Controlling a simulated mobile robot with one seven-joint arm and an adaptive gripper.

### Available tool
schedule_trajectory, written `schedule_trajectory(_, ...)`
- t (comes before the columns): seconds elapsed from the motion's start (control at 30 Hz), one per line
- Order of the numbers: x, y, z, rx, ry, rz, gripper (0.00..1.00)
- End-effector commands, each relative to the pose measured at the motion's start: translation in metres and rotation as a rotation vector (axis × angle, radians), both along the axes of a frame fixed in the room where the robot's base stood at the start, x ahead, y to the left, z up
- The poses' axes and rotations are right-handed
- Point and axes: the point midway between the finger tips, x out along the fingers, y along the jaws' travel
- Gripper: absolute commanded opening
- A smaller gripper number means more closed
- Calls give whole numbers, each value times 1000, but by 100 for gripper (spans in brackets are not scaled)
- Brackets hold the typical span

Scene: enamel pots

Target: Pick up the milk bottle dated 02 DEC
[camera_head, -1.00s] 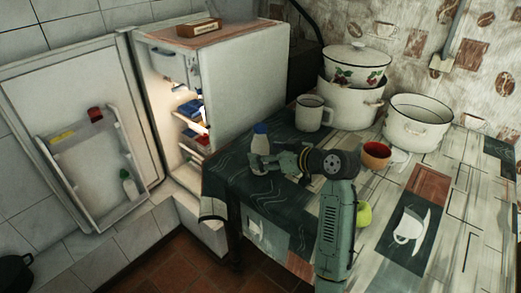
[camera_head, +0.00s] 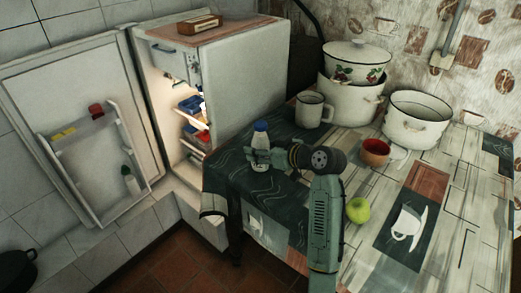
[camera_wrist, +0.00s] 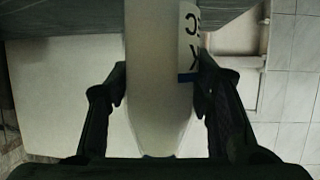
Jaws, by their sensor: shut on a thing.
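A white milk bottle (camera_head: 261,140) with a blue cap stands upright at the table's left corner in the head view. My gripper (camera_head: 263,158) is shut on its lower body. In the wrist view the pale bottle (camera_wrist: 155,90) is between my two fingers (camera_wrist: 158,88), with part of a label showing a few dark letters and a blue edge. The date cannot be read. I cannot tell whether the bottle touches the table. A second white bottle (camera_head: 130,180) with a green cap stands in the open fridge door.
The open fridge (camera_head: 215,80) is behind and left of the table (camera_head: 440,190). A white mug (camera_head: 312,112), a lidded pot on another pot (camera_head: 350,100), an open pot (camera_head: 418,118), a reddish-brown cup (camera_head: 375,151) and a green apple (camera_head: 358,210) are on the table. The right side is mostly clear.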

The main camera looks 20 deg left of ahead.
Motion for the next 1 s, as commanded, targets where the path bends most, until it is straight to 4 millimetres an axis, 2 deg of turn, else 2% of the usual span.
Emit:
schedule_trajectory(0.07, 0, 0, 0, 0, 0, 0, 33)
schedule_trajectory(0.57, 0, 0, 0, 0, -1, 0, 0)
schedule_trajectory(1.0, 0, 0, 5, 2, -5, -1, 0)
